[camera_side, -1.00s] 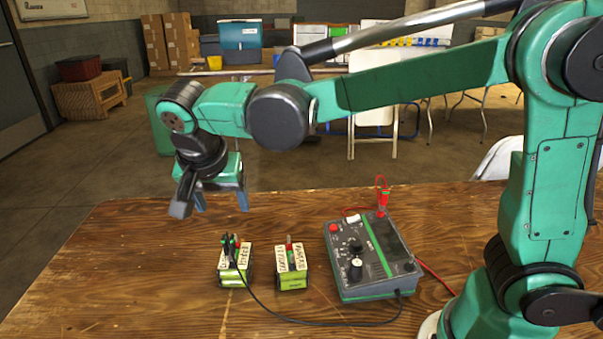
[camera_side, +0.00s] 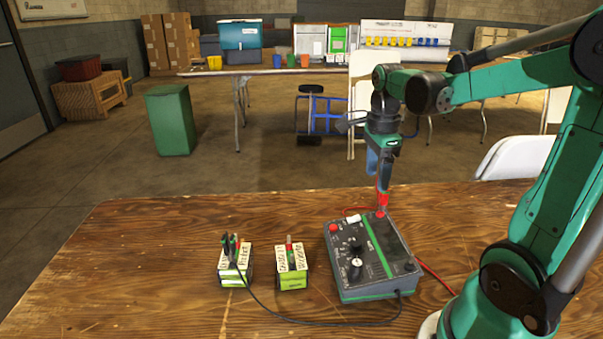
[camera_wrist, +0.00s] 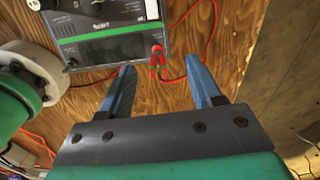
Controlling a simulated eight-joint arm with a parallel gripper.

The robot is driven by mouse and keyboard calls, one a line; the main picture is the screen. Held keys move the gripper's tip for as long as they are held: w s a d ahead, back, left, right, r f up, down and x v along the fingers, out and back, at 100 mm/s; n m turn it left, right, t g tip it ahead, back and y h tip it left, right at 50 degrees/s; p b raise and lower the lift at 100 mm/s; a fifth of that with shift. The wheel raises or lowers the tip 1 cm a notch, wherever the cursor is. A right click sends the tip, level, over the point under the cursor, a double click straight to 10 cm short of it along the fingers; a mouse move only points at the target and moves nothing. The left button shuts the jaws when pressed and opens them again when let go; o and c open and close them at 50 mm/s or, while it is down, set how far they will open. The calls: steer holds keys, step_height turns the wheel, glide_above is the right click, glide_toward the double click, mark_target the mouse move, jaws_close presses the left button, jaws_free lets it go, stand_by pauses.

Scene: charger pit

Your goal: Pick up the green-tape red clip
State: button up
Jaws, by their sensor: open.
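A red clip (camera_side: 383,203) stands at the back edge of the grey charger (camera_side: 345,283), with a red cable on it. In the wrist view the red clip (camera_wrist: 157,58) lies beside the charger's edge, between my fingertips in the picture and apart from them. I cannot make out green tape on it. My gripper (camera_side: 379,172) points down just above and behind the clip. In the wrist view my gripper (camera_wrist: 159,68) shows two blue fingers spread apart with nothing held.
Two green batteries with white labels, one (camera_side: 236,274) with dark clips and one (camera_side: 291,277) with a red-and-green piece on top, stand left of the charger. A black cable curves in front of them. The left of the wooden table (camera_side: 130,260) is clear.

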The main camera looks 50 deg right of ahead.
mark_target(385, 202)
steer(key=shift+s+d+f+m, duration=0.1)
steer(key=shift+s+d+m, duration=0.6)
steer(key=shift+s, duration=0.2)
steer(key=shift+f, duration=2.75)
jaws_close()
